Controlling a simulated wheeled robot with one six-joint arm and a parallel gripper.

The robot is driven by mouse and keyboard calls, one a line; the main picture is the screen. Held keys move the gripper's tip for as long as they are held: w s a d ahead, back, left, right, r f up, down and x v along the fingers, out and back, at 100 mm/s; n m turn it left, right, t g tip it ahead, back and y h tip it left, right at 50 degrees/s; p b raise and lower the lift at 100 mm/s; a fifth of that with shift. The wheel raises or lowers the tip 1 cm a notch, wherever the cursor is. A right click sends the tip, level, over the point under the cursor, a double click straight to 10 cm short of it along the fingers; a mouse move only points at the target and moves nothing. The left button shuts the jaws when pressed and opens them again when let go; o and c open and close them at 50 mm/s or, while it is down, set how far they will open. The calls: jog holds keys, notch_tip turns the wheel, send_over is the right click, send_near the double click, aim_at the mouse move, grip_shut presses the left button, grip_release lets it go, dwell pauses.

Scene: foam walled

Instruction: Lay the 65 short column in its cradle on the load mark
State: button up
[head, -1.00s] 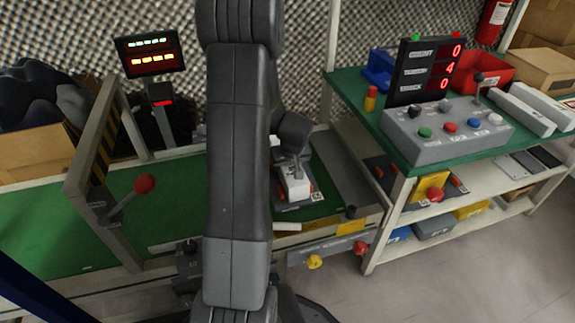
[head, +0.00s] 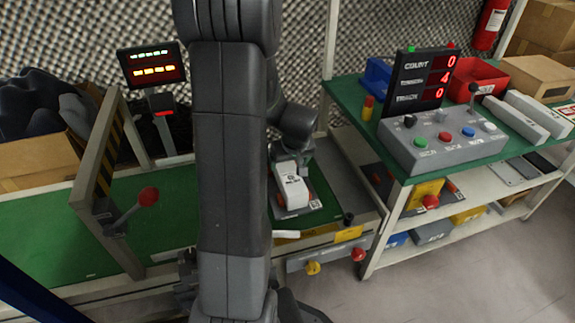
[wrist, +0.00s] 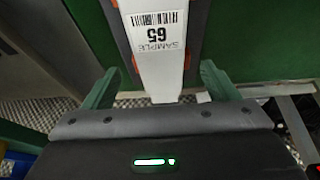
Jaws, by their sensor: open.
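The 65 short column is a white bar with a "SAMPLE 65" barcode label; it fills the upper middle of the wrist view (wrist: 168,75). In the head view a white piece that looks like it (head: 294,194) is at the right end of the green bench. A grey cradle with orange parts (wrist: 195,25) shows along both sides of the column, which appears to lie in it. My gripper (wrist: 160,85) is open, its green fingers apart on either side of the column's near end, with gaps. The load mark cannot be made out.
A post frame with a red-knobbed lever (head: 148,197) stands left on the bench. A side table holds a control box (head: 440,145), a display and a red bin (head: 480,78).

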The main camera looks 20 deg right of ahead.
jog(key=shift+p+v, duration=0.35)
jog(key=shift+v, duration=1.55)
